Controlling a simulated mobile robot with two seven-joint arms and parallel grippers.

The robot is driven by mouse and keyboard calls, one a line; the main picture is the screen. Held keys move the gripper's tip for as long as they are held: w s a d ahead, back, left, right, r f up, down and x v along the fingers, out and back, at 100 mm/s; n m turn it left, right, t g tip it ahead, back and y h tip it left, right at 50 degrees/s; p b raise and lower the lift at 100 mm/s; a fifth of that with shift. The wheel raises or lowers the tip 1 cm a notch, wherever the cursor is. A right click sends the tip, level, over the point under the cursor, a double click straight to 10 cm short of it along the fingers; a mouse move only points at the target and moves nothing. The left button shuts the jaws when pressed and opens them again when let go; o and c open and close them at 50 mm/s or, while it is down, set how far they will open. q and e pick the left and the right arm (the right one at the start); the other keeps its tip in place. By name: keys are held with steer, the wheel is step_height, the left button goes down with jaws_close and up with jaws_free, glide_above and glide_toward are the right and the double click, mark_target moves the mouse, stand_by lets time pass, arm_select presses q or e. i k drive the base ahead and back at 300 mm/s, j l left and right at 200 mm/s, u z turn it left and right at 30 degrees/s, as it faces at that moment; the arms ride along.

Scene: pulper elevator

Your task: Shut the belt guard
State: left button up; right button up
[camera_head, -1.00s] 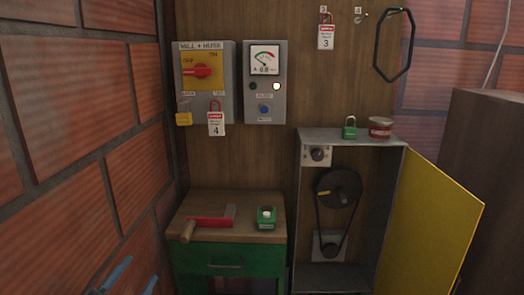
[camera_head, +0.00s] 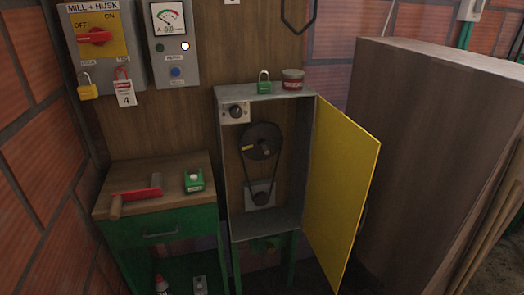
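The belt guard is a yellow door (camera_head: 342,180) hinged on the right side of a grey metal cabinet (camera_head: 309,150). It stands open, swung out to the right and toward me. Inside the cabinet a black belt (camera_head: 246,175) runs around a large upper pulley (camera_head: 261,141) and a smaller lower pulley (camera_head: 261,193). A small box with a round dark knob (camera_head: 235,111) is at the cabinet's upper left. Neither of my grippers shows in the head view now.
A green padlock (camera_head: 264,87) and a red tin (camera_head: 292,79) stand on the cabinet top. A bench (camera_head: 150,210) with a red-bladed tool (camera_head: 140,194) and a green device (camera_head: 194,181) is at left. A large brown box (camera_head: 430,140) stands behind the door at right.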

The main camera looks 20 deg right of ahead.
mark_target(344, 155)
steer(key=l, duration=0.45)
steer(key=k+l+u, duration=0.15)
steer(key=l, duration=0.75)
steer(key=k+l+u, duration=0.1)
steer(key=l, duration=0.35)
steer(key=k+l, duration=0.15)
steer(key=l, duration=0.3)
steer(key=k+l+u, duration=0.15)
steer(key=l, duration=0.25)
steer(key=l+z, duration=0.2)
steer(key=l, duration=0.15)
steer(key=i+z, duration=0.2)
